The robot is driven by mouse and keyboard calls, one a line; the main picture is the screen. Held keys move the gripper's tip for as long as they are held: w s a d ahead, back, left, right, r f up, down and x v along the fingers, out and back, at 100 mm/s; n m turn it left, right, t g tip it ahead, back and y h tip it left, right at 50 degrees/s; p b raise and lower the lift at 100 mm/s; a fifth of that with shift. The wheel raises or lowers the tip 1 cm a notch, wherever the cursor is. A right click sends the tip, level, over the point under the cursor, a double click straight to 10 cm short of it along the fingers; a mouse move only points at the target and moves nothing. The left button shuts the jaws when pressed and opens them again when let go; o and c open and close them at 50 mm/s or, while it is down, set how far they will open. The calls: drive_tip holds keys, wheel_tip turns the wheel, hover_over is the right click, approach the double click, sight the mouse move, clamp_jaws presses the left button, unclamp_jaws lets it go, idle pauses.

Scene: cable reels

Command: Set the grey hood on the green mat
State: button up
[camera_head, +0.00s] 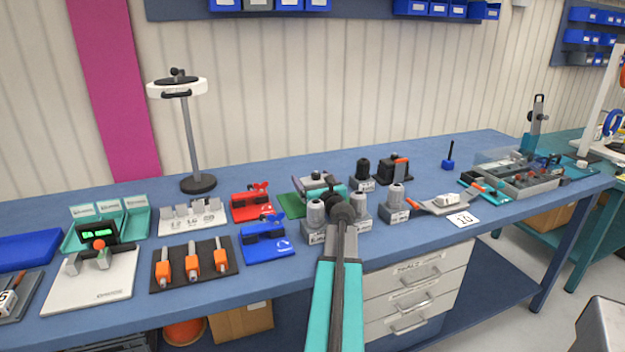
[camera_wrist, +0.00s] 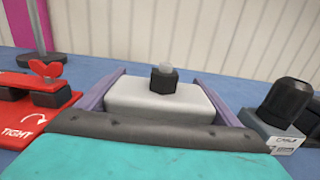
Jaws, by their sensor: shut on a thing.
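The grey hood (camera_wrist: 155,97) is a pale grey block with a black knob and a clear tip on top. In the wrist view it sits between the two purple fingers of my gripper (camera_wrist: 160,88), which is shut on it. It looks upright. In the head view my gripper (camera_head: 320,186) and the hood are small and partly hidden by my own arm. The green mat (camera_head: 289,208) shows only in part, on the blue bench beside and below my gripper. I cannot tell whether the hood touches it.
A red clamp block (camera_head: 251,205) and a blue clamp block (camera_head: 266,241) stand left of the mat. Grey posts with labelled bases (camera_head: 316,218) stand close in front, with another (camera_head: 396,203) to the right. A black-capped block (camera_head: 363,174) stands behind right.

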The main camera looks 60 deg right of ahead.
drive_tip(key=shift+a+f+b, duration=0.1)
drive_tip(key=shift+f+b, duration=0.4)
drive_tip(key=shift+f, duration=0.1)
drive_tip(key=shift+f, duration=0.15)
drive_tip(key=o, duration=1.1)
drive_tip(key=shift+f, duration=0.15)
drive_tip(key=shift+s, duration=0.1)
